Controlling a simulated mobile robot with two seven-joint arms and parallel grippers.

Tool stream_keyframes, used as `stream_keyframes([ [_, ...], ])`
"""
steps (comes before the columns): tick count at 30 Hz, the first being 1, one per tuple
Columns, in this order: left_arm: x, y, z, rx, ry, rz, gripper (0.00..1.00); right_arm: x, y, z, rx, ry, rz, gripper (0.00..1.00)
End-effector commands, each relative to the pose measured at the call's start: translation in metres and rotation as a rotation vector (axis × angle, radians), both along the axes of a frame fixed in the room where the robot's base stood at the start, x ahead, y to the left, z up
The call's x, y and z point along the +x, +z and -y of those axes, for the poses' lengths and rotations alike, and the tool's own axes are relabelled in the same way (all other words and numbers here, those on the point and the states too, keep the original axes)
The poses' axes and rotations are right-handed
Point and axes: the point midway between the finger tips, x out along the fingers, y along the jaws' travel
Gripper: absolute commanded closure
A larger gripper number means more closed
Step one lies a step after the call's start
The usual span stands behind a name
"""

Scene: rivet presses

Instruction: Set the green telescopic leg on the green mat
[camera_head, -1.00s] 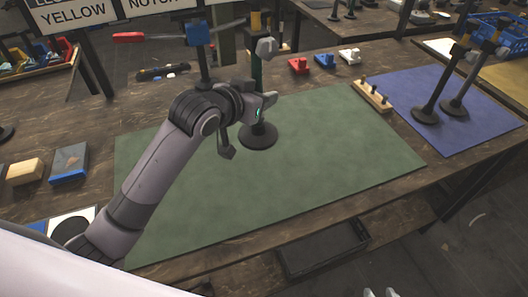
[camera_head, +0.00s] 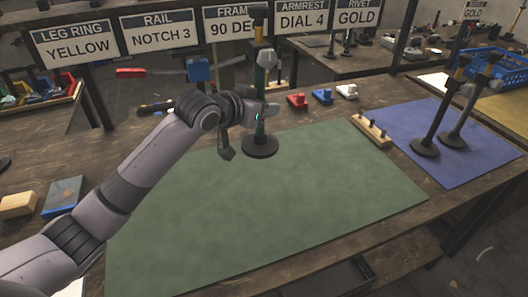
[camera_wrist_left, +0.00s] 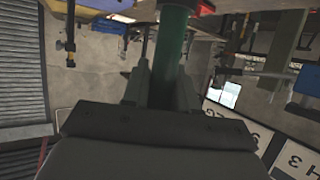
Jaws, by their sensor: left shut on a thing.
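The green telescopic leg (camera_head: 260,78) is upright in the head view, with a round black foot, a grey clamp and a black-and-yellow top. My left gripper (camera_head: 264,111) is shut on its lower tube. The green tube (camera_wrist_left: 172,55) also shows between the fingers in the left wrist view. The foot appears over the back part of the green mat (camera_head: 270,215). I cannot tell whether it touches the mat or is above it. The mat is otherwise bare. My right gripper is not in view.
A wooden peg block (camera_head: 371,131) stands at the mat's right edge. Two more legs (camera_head: 437,110) stand on the blue mat (camera_head: 480,165). Red (camera_head: 297,102), blue (camera_head: 322,96) and white (camera_head: 347,91) parts lie behind the green mat. Signs (camera_head: 78,47) hang at the back.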

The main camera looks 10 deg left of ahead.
Motion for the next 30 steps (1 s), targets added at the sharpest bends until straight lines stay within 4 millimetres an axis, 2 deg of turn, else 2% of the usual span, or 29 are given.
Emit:
stream_keyframes([
  [3, 0.000, -0.032, 0.000, -0.001, 0.001, -0.002, 1.00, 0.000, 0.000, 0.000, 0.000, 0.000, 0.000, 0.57],
  [9, 0.000, -0.066, 0.000, -0.002, 0.000, 0.002, 1.00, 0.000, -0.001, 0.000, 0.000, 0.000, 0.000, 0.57],
  [14, 0.000, -0.077, 0.000, -0.002, 0.000, 0.004, 1.00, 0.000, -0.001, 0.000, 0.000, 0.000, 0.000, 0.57],
  [21, 0.000, -0.111, 0.000, -0.001, 0.001, 0.003, 1.00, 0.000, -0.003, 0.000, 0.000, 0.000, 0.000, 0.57],
  [30, 0.000, -0.115, 0.000, -0.002, 0.000, 0.007, 1.00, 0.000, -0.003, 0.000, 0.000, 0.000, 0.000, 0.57],
])
